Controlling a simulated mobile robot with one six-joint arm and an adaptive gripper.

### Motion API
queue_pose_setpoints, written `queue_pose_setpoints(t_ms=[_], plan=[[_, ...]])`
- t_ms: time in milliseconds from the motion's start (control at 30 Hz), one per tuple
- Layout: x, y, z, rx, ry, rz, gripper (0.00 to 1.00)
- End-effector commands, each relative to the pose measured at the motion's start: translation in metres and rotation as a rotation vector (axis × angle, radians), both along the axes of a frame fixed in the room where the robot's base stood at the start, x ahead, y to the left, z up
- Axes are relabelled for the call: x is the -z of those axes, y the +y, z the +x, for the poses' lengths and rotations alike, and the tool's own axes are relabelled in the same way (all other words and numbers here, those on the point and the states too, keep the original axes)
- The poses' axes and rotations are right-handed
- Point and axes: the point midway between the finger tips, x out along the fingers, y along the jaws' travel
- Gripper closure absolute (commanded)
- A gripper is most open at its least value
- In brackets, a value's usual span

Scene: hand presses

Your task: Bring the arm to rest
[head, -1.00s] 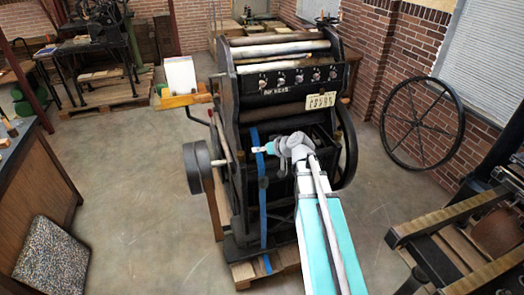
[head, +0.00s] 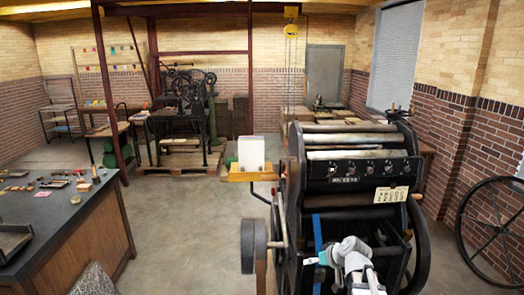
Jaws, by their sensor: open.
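My arm (head: 363,268) rises from the bottom of the head view, in front of the large black press (head: 345,190). Only its upper part shows; the lower links are cut off by the frame edge. My gripper (head: 311,261) points left near the press's blue vertical strip (head: 318,232). Its jaws are open, and I see nothing held in them. I cannot tell whether it touches the press.
A dark-topped counter (head: 60,215) with small items stands at left. Open floor (head: 185,225) lies between it and the press. A large spoked wheel (head: 495,225) leans at right.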

Motion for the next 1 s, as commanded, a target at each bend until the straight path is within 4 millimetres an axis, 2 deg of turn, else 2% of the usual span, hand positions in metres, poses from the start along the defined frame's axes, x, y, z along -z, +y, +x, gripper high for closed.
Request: queue_pose_setpoints(t_ms=[33,200,333,500,700,1000], plan=[[0.018,0.009,-0.016,-0.007,0.062,-0.023,0.31],[0.060,0.024,-0.066,0.021,0.293,-0.134,0.31],[0.085,0.025,-0.103,0.079,0.451,-0.239,0.31],[0.101,0.021,-0.138,0.169,0.589,-0.356,0.31],[0.106,0.016,-0.154,0.227,0.650,-0.420,0.31],[0.105,0.015,-0.155,0.232,0.654,-0.424,0.31]])
